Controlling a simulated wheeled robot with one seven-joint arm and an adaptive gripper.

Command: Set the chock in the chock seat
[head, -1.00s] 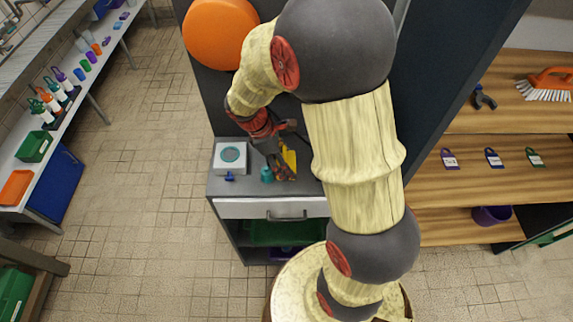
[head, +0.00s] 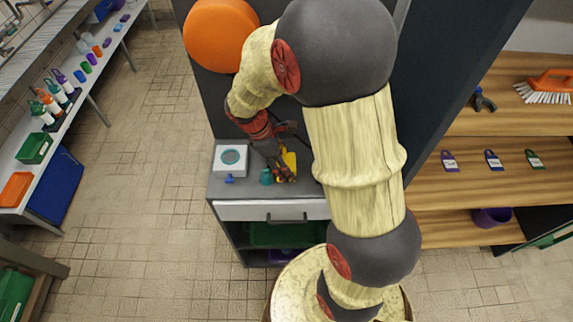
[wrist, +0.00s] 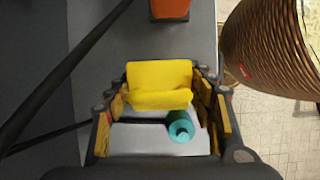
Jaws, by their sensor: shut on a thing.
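The yellow chock (wrist: 160,82) is a wedge-like block between the fingers of my gripper (wrist: 162,112) in the wrist view. The gripper is shut on it, with a pad at each side. In the head view the chock (head: 290,161) shows as a small yellow patch at my gripper (head: 281,170), over the right part of the grey counter (head: 250,187). My wrist and fingers partly hide it. I cannot make out the chock seat for sure in either view.
A teal cylinder (head: 266,177) stands close to the gripper; it also shows in the wrist view (wrist: 180,126). A white box with a round teal top (head: 231,168) and a small blue piece (head: 229,179) are at the counter's left. A dark cabinet wall rises behind.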

